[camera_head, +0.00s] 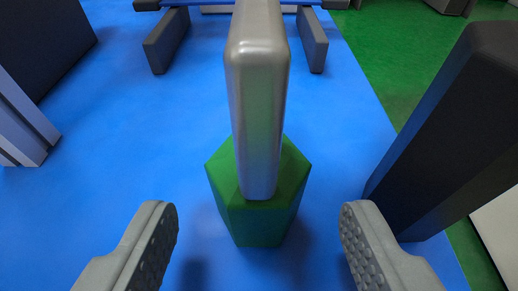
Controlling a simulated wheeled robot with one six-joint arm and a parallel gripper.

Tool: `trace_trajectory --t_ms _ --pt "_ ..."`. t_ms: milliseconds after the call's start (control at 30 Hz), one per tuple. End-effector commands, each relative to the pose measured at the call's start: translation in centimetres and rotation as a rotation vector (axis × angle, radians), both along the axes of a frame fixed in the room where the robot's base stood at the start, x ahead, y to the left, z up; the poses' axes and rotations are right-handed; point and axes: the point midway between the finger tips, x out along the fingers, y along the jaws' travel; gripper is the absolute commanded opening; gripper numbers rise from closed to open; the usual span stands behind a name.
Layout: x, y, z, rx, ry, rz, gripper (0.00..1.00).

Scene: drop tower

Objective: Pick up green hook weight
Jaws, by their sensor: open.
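The green hook weight (226,201) stands on the blue floor in the middle of the camera view. It has a green faceted base, and a grey metal bar (259,110) rises from its top toward the camera. My gripper (259,225) is open, with one grey textured finger at the lower left and the other at the lower right. The weight is between and ahead of the fingers in the picture, and I see no contact. The bar hides part of the base's top.
A dark block (455,130) stands close on the right. A dark box (40,40) and a grey striped piece (22,125) are at the left. A frame with two dark legs (313,40) is behind the weight. Green floor (400,50) lies beyond the blue on the right.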

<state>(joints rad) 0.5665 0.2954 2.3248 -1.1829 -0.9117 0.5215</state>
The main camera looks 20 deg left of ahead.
Motion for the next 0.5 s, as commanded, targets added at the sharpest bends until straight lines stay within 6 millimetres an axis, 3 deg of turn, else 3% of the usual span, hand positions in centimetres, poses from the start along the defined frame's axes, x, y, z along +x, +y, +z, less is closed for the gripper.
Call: trace_trajectory --t_ms 300,500 --pt "3.5 1.3 -1.8 0.000 0.001 0.002 0.59" --pt "3.7 1.4 -1.9 0.001 0.002 0.001 0.59"
